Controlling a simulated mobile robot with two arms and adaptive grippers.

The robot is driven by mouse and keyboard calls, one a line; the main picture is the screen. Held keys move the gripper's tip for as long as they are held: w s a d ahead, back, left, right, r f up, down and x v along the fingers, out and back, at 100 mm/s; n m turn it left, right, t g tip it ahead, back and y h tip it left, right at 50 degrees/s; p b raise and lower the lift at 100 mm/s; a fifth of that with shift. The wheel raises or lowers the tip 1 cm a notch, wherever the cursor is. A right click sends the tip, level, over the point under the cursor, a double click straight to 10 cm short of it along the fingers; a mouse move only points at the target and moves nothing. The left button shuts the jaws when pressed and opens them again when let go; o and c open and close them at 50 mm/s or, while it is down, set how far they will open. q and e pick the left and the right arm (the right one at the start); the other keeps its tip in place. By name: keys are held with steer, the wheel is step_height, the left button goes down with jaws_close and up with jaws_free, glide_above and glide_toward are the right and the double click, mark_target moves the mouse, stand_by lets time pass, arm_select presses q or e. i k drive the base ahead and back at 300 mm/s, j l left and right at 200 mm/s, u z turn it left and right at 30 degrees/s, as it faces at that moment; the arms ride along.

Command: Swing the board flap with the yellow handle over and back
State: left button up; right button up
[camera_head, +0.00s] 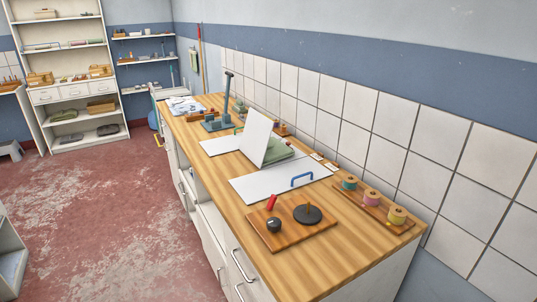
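A white folding board lies on the wooden counter. One flap (256,137) stands steeply upright and tilted, with its broad face toward the left. A flat white panel (262,189) in front carries a blue handle (302,180). Another flat white panel (220,146) lies behind to the left, with a bit of green, perhaps a handle, at its far edge. A folded green cloth (282,151) lies on the board, partly hidden by the upright flap. I see no yellow handle on the board; the upright flap's other face is hidden. Neither of my grippers is in view.
A wooden base (290,224) with a red lever, black knob and black disc stands on the counter in front. Thread spools on a rack (374,206) line the tiled wall. A blue-grey upright device (217,124) stands behind the board. Red floor left of the counter is open.

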mark_target(257, 129)
steer(key=z, duration=0.3)
steer(key=i+j+z, duration=0.15)
steer(key=j+z, duration=0.25)
steer(key=i+j+z, duration=0.15)
steer(key=j+z, duration=0.65)
steer(key=i+l, duration=0.05)
